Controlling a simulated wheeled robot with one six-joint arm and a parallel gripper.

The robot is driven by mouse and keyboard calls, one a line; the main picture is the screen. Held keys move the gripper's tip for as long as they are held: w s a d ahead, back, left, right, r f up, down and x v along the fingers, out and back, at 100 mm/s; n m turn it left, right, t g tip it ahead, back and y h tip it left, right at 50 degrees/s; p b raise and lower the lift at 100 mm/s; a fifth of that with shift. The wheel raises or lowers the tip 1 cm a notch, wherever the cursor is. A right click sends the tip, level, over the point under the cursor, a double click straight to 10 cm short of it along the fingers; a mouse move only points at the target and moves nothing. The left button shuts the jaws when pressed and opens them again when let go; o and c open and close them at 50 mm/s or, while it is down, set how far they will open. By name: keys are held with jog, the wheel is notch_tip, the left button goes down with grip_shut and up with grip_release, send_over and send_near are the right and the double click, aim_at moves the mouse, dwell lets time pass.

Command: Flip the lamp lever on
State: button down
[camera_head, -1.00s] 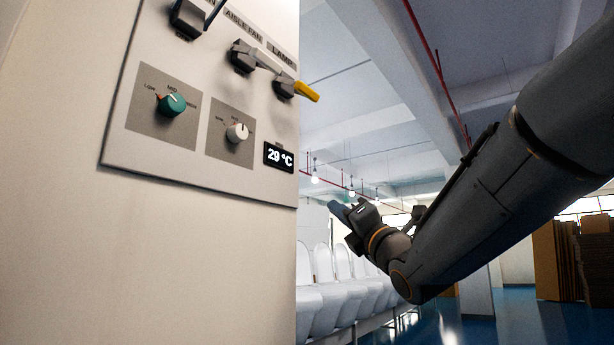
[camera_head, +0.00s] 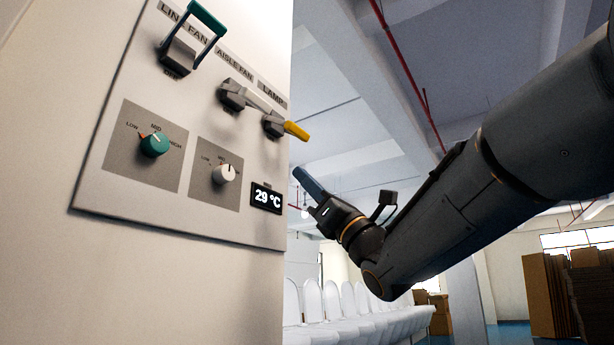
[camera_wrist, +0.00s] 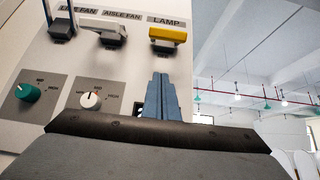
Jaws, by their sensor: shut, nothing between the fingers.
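The lamp lever (camera_head: 296,130) has a yellow handle on a grey base, under the LAMP label at the right of the wall panel (camera_head: 95,205). In the head view its handle sticks out from the panel. In the wrist view the yellow lever (camera_wrist: 167,34) is at the top centre, above the fingertips. My gripper (camera_head: 299,174) is shut and empty, below the lever and apart from it. The shut blue fingers (camera_wrist: 159,80) point up toward the lever in the wrist view.
The aisle fan lever (camera_head: 262,103) is white, just left of the lamp lever. The line fan lever (camera_head: 206,18) is teal and raised. Below are a teal knob (camera_head: 155,144), a white knob (camera_head: 225,173) and a temperature display (camera_head: 267,197). Open room lies right of the panel.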

aim_at(287, 128)
notch_tip(287, 128, up, 9)
jog(key=w+a+p, duration=0.1)
jog(key=a+p, duration=0.1)
jog(key=p, duration=0.3)
jog(key=shift+w+f+p, duration=0.2)
jog(key=shift+p, duration=0.15)
jog(key=shift+d, duration=0.1)
